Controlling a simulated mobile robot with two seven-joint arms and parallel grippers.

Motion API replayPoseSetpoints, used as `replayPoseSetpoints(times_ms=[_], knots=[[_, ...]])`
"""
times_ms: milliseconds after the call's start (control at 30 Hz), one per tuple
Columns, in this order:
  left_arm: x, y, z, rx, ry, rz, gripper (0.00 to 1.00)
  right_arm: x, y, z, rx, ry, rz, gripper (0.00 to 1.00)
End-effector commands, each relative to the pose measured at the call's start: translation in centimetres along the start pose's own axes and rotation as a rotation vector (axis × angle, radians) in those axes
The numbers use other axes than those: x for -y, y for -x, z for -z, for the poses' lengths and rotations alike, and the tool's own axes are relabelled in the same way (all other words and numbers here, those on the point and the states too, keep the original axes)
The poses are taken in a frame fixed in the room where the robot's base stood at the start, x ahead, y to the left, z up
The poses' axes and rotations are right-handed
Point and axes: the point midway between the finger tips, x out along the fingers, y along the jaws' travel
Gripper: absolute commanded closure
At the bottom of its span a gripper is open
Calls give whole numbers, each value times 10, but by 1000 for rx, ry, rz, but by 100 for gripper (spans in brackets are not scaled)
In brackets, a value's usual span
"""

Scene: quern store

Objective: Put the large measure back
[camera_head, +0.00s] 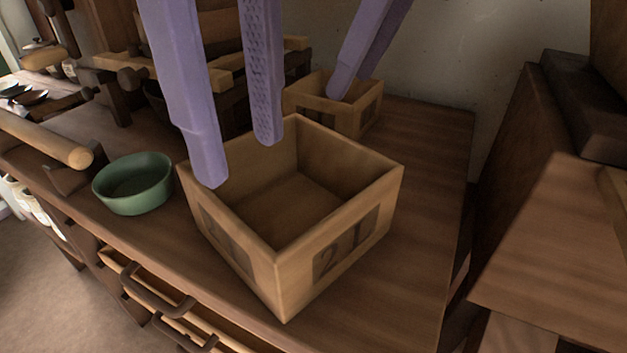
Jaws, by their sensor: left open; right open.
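The large measure is a square open wooden box (282,268) with a dark mark like "2L" on its front. It stands upright and looks empty on the wooden counter. My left gripper (240,163) is open, its two purple fingers pointing down across the box's back-left rim. I cannot tell whether they touch it. A smaller wooden box (366,111) with a dark mark stands behind it. My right gripper (338,94) is open at the top, its visible finger reaching over the smaller box; its other fingertip is not clear.
A green bowl (133,197) stands left of the large box. A wooden roller or handle (50,140) lies further left. Dark wooden equipment stands behind. Drawers with dark handles (150,293) are below the front edge. The counter (425,190) is clear to the right, up to a wooden cabinet (560,240).

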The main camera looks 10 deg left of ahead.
Motion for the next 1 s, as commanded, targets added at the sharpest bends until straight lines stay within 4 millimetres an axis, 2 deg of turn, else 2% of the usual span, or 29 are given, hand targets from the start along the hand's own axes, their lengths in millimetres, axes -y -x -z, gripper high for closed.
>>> replayPoseSetpoints(times_ms=[33,1000], knots=[[0,22,0,0,0,0,53,0,20,-8,0,0,0,40],[0,218,0,0,0,0,53,0,202,-84,0,0,0,40]])
